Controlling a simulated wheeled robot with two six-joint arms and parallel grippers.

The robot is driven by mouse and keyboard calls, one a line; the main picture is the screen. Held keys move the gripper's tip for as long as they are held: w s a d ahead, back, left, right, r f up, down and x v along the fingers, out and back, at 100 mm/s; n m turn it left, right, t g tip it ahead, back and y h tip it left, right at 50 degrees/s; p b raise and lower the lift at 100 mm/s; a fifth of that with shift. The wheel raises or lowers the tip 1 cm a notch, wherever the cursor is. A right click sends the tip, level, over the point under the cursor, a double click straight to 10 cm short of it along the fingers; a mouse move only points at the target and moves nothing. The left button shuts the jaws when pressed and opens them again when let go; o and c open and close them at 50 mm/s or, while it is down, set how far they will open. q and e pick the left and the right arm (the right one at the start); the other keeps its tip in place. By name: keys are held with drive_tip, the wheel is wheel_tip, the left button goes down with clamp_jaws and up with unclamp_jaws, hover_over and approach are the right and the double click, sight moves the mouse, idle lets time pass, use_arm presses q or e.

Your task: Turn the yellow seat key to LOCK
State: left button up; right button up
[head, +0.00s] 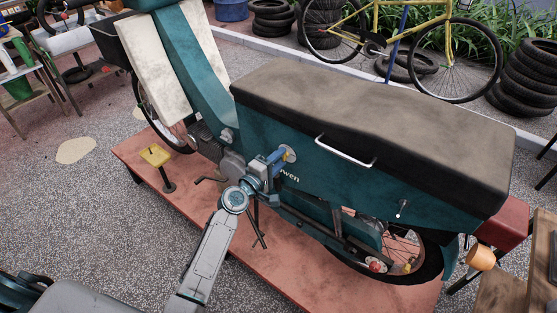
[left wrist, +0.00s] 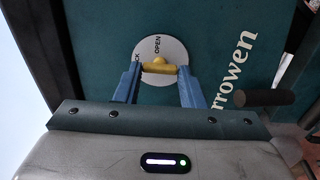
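The yellow seat key (left wrist: 160,68) sits on a round pale plate (left wrist: 174,48) on the moped's teal side panel (left wrist: 215,25). Its bar lies across the picture and its small knob points up at the word OPEN. The word LOCK, partly cut off, is at the plate's left edge. In the head view the left gripper (head: 284,156) is at the panel below the black seat (head: 370,115), hiding most of the key. My right gripper is out of view.
The moped stands on a red platform (head: 205,205). A chrome handle (head: 345,152) and a small lever (head: 402,208) stick out of its side. Tyres (head: 532,80) and a yellow bicycle (head: 405,30) are behind.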

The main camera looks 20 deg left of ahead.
use_arm(q)
drive_tip(key=o, duration=0.4)
drive_tip(key=shift+c, duration=0.2)
drive_tip(key=shift+s+a, duration=0.1)
drive_tip(key=b+v, duration=0.1)
drive_tip(key=v, duration=0.9)
drive_tip(key=shift+s+b, duration=0.3)
drive_tip(key=shift+b, duration=0.1)
drive_tip(key=shift+a, duration=0.1)
